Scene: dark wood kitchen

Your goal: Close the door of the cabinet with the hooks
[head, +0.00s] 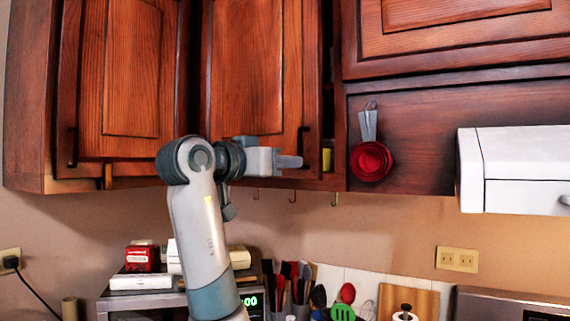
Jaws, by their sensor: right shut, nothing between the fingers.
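The wood cabinet (28,95) fills the upper left, with small hooks (292,196) under its bottom edge. Its right door (248,65) has a dark handle (303,146) near its right edge. A dark gap shows along that edge, with something yellow (327,158) inside, so this door stands slightly open. The left door (130,65) has a handle (72,147) at its left and also looks slightly ajar. My right gripper (290,161) is shut and empty, pointing right in front of the right door's lower edge, near the handle. Contact cannot be told. My left gripper is out of view.
Red measuring cups (371,160) hang on the panel to the right. A white range hood (520,170) juts out at the far right. Below are a microwave (140,302) with boxes on top and several utensils (290,285). The wall under the hooks is mostly clear.

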